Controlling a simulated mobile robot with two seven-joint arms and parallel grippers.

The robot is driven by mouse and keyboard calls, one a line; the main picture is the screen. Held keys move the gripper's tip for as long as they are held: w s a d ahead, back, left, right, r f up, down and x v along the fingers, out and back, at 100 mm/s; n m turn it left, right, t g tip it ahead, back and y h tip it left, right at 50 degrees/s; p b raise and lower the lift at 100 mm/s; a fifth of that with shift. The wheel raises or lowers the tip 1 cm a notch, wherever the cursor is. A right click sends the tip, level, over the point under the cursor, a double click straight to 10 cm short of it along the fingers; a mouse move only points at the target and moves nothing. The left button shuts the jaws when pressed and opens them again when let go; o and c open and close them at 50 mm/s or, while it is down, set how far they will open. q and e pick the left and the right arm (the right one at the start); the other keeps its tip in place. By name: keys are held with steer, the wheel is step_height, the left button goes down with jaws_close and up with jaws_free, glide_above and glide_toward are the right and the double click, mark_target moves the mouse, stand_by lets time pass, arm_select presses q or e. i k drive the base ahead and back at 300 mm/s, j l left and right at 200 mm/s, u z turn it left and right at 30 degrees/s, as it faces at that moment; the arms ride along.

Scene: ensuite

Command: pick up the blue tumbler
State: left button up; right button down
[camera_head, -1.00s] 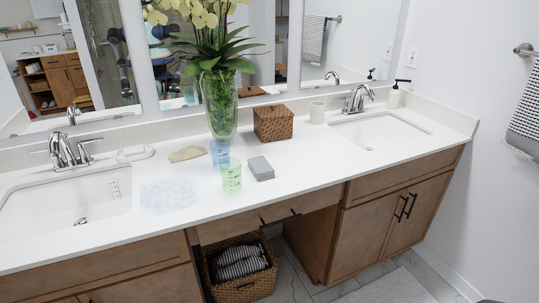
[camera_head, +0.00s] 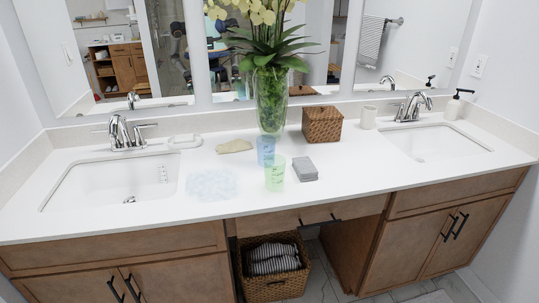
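The blue tumbler (camera_head: 265,151) stands upright on the white double vanity counter (camera_head: 330,188), in front of the glass flower vase. A green tumbler (camera_head: 275,174) stands just in front of it and slightly right, hiding part of its lower side. Both are see-through. Neither of my grippers shows in the head view.
A tall glass vase (camera_head: 270,100) with yellow orchids stands right behind the blue tumbler. A grey box-like item (camera_head: 305,168) lies to the right, a wicker box (camera_head: 322,125) behind it. A beige cloth or sponge (camera_head: 235,146) and a pale blue patterned patch (camera_head: 212,185) are left.

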mark_target(266, 152)
steer(key=l+u, duration=0.1)
steer(key=u, duration=0.8)
steer(key=i+l+u, duration=0.1)
steer(key=l+u, duration=0.9)
steer(key=l, duration=0.3)
steer(key=k+l+u, duration=0.1)
steer(key=l, duration=0.35)
